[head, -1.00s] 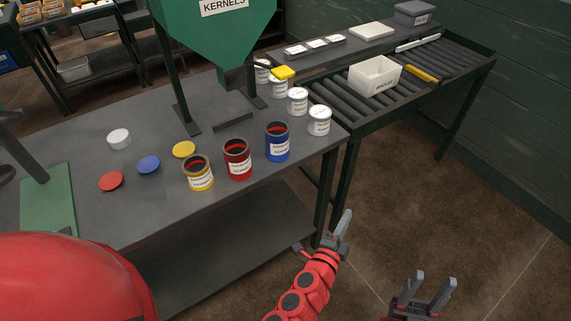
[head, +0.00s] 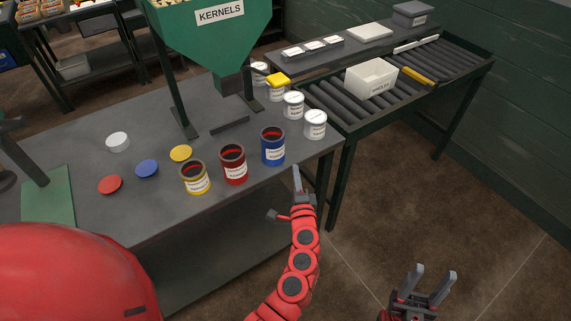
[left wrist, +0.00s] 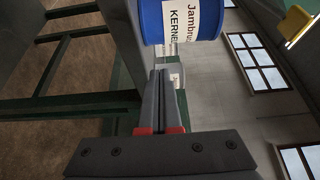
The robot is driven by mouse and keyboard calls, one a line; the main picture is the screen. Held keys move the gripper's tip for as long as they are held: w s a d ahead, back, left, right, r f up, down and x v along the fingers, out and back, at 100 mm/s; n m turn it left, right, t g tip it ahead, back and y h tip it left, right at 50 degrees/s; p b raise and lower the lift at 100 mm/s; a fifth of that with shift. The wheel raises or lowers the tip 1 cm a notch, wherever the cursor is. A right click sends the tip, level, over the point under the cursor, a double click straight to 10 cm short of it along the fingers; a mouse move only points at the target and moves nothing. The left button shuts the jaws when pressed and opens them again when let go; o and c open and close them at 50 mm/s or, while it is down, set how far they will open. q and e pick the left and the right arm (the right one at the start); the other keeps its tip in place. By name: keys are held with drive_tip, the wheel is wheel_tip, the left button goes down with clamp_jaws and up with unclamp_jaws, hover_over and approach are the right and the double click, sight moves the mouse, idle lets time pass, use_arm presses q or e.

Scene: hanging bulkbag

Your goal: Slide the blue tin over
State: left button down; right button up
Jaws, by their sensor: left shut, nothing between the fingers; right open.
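The blue tin (head: 273,147) stands upright and open-topped near the front right of the grey table (head: 80,215), at the right end of a row with a red tin (head: 233,165) and a yellow tin (head: 194,178). My left gripper (head: 297,170) is shut and empty, just off the table's front edge, below and right of the blue tin. In the left wrist view the shut fingers (left wrist: 162,85) point toward the labelled blue tin (left wrist: 192,18), with a gap apparently between them. My right gripper (head: 434,280) is open and empty over the floor.
White-lidded tins (head: 315,124) stand behind the blue tin, right of the green kernel hopper (head: 215,40). Loose blue (head: 147,168), red, yellow and white lids lie at the table's left.

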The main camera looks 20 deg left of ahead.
sight(269, 162)
use_arm(q)
drive_tip(key=a, duration=0.2)
drive_tip(key=w+a+p, duration=0.1)
drive_tip(key=shift+w+a, duration=0.2)
drive_tip(key=shift+a, duration=0.15)
drive_tip(key=a, duration=0.2)
drive_tip(key=w+a, duration=0.1)
drive_tip(key=a, duration=0.1)
drive_tip(key=w+a, duration=0.1)
drive_tip(key=a, duration=0.1)
drive_tip(key=shift+w+a+b, duration=0.25)
drive_tip(key=shift+a+b, duration=0.05)
drive_tip(key=shift+d, duration=0.1)
